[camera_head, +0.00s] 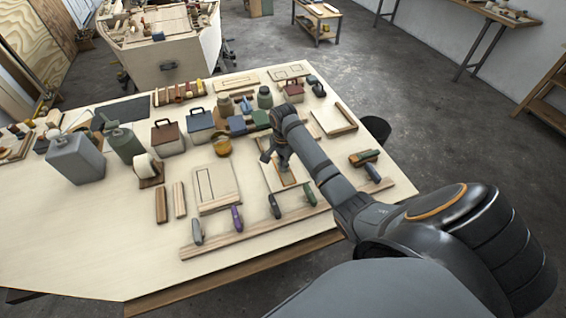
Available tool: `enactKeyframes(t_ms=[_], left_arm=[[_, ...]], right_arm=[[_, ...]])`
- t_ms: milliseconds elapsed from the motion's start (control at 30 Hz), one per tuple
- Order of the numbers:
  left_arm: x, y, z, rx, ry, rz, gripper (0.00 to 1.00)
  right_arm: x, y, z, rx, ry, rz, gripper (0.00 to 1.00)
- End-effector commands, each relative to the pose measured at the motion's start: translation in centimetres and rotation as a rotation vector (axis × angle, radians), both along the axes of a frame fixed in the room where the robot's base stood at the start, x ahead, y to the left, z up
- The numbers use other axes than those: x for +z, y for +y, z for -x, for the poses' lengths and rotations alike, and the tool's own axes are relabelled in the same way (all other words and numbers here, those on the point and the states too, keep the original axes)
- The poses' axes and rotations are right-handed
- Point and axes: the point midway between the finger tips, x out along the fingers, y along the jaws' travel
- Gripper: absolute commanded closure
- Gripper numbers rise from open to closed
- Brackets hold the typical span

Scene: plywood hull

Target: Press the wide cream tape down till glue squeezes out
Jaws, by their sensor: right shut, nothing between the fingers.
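My right gripper (281,165) is shut and empty. It points down over a small wood-framed panel (288,180) on the workbench, near the bench's middle right. The gripper and forearm hide part of this panel, so I cannot tell whether the fingertips touch it or whether cream tape lies on it. No squeezed-out glue can be made out. A cream roll (145,166) stands on a small brown block at the left middle of the bench. My left gripper is not in view.
The pale workbench (120,240) holds several cans, lidded boxes and bottles behind the gripper. A long wooden strip (262,229) with several coloured-handled tools lies along the front. A flat panel (217,187) lies left of the gripper. The bench's front left is clear.

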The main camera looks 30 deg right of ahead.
Motion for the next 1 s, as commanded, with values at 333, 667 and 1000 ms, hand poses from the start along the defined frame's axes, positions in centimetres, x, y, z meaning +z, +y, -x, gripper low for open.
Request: enactKeyframes(t_ms=[333,667,1000], left_arm=[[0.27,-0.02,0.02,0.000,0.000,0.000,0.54],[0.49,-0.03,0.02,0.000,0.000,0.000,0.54],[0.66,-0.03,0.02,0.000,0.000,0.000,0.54]], right_arm=[[-0.11,0.03,0.09,0.000,0.002,0.000,1.00],[-0.15,0.03,0.11,0.000,0.003,-0.001,1.00],[-0.21,0.03,0.13,0.000,0.004,-0.001,1.00]])
